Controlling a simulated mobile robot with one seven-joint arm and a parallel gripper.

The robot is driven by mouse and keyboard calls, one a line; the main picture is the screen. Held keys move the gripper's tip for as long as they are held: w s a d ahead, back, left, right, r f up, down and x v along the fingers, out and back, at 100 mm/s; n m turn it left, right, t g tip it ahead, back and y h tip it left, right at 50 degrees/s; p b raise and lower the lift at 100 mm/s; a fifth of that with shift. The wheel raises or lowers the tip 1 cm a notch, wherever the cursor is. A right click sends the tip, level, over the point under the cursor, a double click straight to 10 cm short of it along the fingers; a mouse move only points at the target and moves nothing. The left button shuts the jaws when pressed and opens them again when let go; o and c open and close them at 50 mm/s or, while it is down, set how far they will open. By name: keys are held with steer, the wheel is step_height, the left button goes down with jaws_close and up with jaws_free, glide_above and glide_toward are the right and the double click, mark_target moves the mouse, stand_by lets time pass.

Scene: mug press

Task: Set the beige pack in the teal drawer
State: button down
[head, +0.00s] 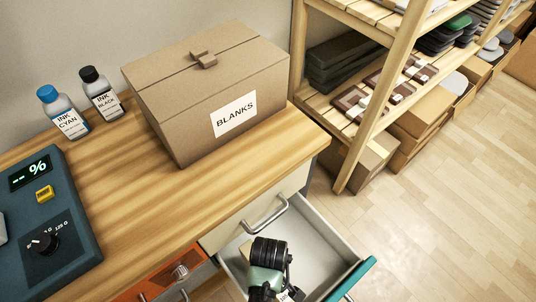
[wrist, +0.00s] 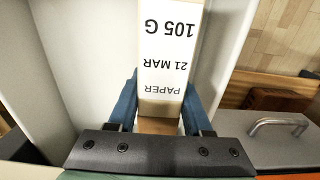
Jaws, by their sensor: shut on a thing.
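The beige pack (wrist: 172,108) has a white label reading PAPER, 21 MAR, 105 G, upside down in the wrist view. My gripper (wrist: 160,82) is shut on it, with a blue finger on each side. The teal drawer (head: 354,278) is pulled open at the lower right of the head view, with a pale interior. My wrist is over the left part of the drawer and hides some of it. In the wrist view, pale walls stand on both sides of the pack. I cannot tell whether the pack touches the drawer floor.
An orange drawer (head: 160,280) is beside the teal one. A shelf rack (head: 370,100) stands behind. The drawer's right side looks empty.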

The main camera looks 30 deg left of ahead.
steer(key=shift+f, duration=0.1)
steer(key=shift+f, duration=0.5)
steer(key=shift+c, duration=1.6)
jaws_free()
step_height(320, 180, up, 13)
steer(key=p, duration=0.3)
steer(key=shift+r+p, duration=0.15)
steer(key=shift+p, duration=0.15)
steer(key=shift+w, duration=0.1)
